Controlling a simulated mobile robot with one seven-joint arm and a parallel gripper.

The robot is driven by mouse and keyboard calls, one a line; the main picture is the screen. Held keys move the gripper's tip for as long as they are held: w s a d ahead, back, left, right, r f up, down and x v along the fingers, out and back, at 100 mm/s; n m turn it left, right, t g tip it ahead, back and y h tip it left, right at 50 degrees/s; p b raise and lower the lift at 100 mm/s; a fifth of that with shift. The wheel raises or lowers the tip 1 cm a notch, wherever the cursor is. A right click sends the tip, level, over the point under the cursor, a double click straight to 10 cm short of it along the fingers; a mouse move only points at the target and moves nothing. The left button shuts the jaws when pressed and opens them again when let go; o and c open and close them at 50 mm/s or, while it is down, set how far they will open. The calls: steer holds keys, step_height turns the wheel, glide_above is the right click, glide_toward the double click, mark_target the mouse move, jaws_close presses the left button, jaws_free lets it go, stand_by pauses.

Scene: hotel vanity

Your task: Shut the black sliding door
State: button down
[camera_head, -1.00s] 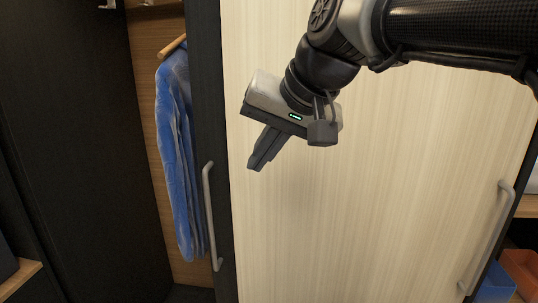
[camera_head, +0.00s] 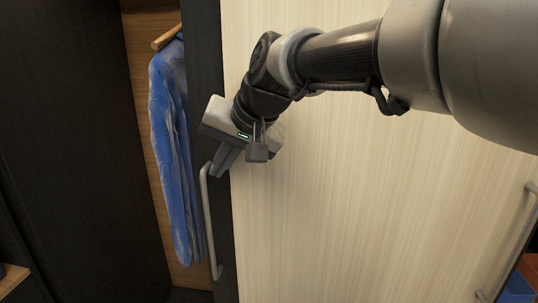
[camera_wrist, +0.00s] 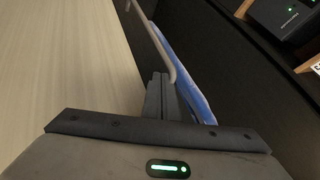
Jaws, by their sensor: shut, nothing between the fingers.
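The black sliding door shows in the head view as a narrow dark strip (camera_head: 204,60) beside the pale wood panel, which appears to cover the rest of it. Its grey vertical bar handle (camera_head: 208,225) also shows in the wrist view (camera_wrist: 155,42). A gap left of the strip opens onto the wardrobe inside. My gripper (camera_head: 219,172) is shut and empty, its fingertips close to the handle's upper end. In the wrist view the fingertips (camera_wrist: 157,84) lie just by the handle's end; I cannot tell whether they touch it.
A blue garment (camera_head: 173,150) hangs on a wooden hanger in the gap. The pale wood panel (camera_head: 350,210) fills the middle and right, with its own grey handle (camera_head: 512,250) at far right. A dark panel (camera_head: 75,150) stands at left. A dark box (camera_wrist: 284,16) sits beyond.

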steer(key=shift+w+a+f, duration=0.1)
steer(key=shift+a+f, duration=0.05)
steer(key=shift+f, duration=0.05)
steer(key=shift+a, duration=0.1)
